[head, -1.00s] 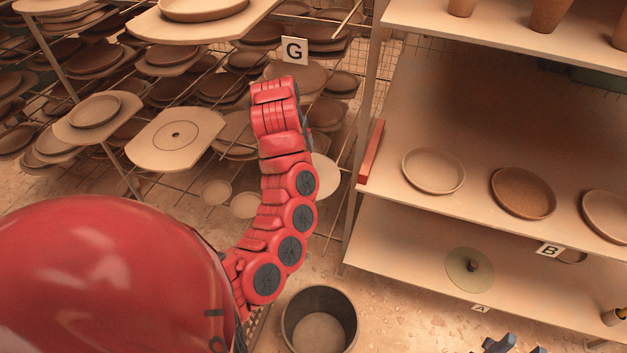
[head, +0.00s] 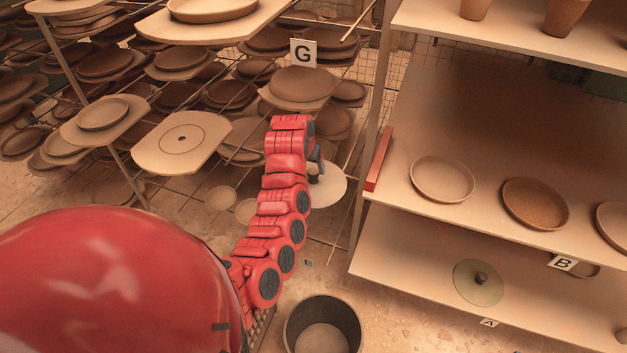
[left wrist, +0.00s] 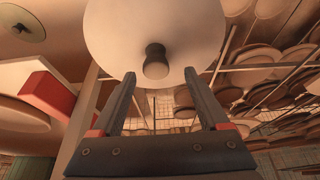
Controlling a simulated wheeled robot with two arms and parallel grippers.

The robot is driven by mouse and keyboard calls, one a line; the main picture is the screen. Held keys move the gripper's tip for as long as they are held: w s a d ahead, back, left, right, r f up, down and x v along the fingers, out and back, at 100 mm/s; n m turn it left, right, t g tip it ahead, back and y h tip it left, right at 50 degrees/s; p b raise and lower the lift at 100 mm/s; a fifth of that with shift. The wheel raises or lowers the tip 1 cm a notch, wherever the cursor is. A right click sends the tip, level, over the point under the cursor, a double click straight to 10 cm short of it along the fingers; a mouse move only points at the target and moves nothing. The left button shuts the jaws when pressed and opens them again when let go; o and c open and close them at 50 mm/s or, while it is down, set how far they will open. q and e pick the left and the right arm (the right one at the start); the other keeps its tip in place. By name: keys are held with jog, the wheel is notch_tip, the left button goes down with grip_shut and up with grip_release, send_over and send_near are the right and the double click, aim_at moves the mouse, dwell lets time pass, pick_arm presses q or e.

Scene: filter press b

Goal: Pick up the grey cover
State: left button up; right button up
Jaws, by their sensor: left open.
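A pale grey round cover (head: 328,190) with a dark knob shows just beyond my left gripper (head: 318,164) in the head view, partly hidden by my red arm. In the left wrist view the cover (left wrist: 120,35) is large at the top, its dark knob (left wrist: 155,62) facing me. My left gripper (left wrist: 160,76) is open, its two fingers apart on either side below the knob. Nothing is between the fingers, and I cannot tell whether they touch the cover. A second, greenish-grey disc with a dark knob (head: 478,282) lies on the lower shelf at right.
A shelf unit with a red bar (head: 379,158) on its edge and several plates stands at right. A rack full of boards and plates, with a sign G (head: 303,53), stands at left. An open bucket (head: 323,325) stands on the floor in front.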

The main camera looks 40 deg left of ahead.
aim_at(313, 172)
pick_arm(q)
jog(key=p+x, duration=0.1)
jog(key=x, duration=0.2)
jog(key=shift+d+f+p, duration=0.25)
jog(key=shift+d+p, duration=0.1)
jog(key=shift+p, duration=0.05)
jog(key=shift+x, duration=0.85)
grip_shut()
